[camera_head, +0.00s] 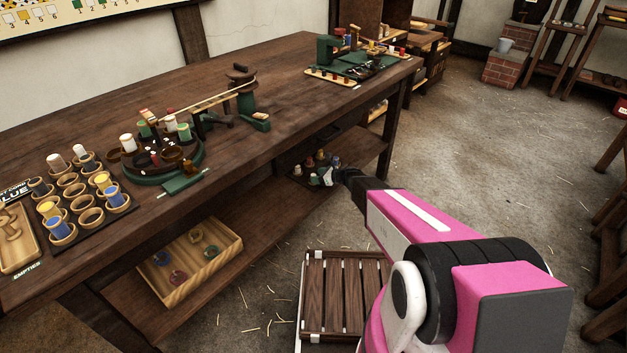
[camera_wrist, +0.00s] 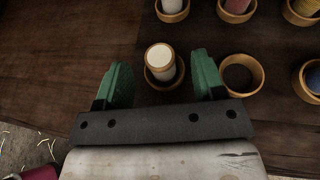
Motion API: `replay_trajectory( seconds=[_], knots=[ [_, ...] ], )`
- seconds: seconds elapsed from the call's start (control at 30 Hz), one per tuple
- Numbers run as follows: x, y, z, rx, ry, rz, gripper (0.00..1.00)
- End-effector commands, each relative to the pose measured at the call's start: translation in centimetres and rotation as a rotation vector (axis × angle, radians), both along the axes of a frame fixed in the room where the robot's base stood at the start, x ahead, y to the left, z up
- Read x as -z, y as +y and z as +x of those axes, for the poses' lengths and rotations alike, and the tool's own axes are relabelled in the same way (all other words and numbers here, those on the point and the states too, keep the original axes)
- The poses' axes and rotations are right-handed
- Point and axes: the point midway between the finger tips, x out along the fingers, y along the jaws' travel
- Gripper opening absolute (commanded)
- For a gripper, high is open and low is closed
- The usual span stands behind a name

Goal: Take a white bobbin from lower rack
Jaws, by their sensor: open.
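A white bobbin (camera_wrist: 160,62) stands in a round wooden cup (camera_wrist: 165,84) in the wrist view, between the two green fingers of my gripper (camera_wrist: 163,84). The fingers are apart, one on each side of the bobbin. Another white-topped bobbin (camera_wrist: 172,5) sits in a cup at the top edge. In the head view my arm reaches to the lower rack (camera_head: 315,172) on the shelf under the bench, where small bobbins stand. My gripper is small and partly hidden there.
An empty cup (camera_wrist: 241,74) stands right of the bobbin, with a blue bobbin (camera_wrist: 314,76) farther right. A red bobbin (camera_wrist: 236,6) is at the top. The bench top (camera_head: 250,120) overhangs the shelf. A wooden tray (camera_head: 190,255) lies on the shelf to the left.

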Motion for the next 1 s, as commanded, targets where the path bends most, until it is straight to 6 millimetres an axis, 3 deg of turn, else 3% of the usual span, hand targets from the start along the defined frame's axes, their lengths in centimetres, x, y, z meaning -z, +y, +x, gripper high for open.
replay_trajectory(
  seconds=[0.1, 0.33, 0.5, 0.83, 1.0],
  knots=[
    [0.5, 1.1, 0.6, -0.001, 0.0, 0.001, 0.63],
    [0.5, 1.1, 0.5, 0.0, 0.0, 0.001, 0.6],
    [0.5, 1.1, 0.5, 0.0, 0.0, 0.0, 0.1],
    [0.1, 1.1, 0.5, 0.0, -0.001, 0.0, 0.1],
    [-2.1, 1.0, 0.4, -0.001, -0.003, 0.0, 0.1]
  ],
)
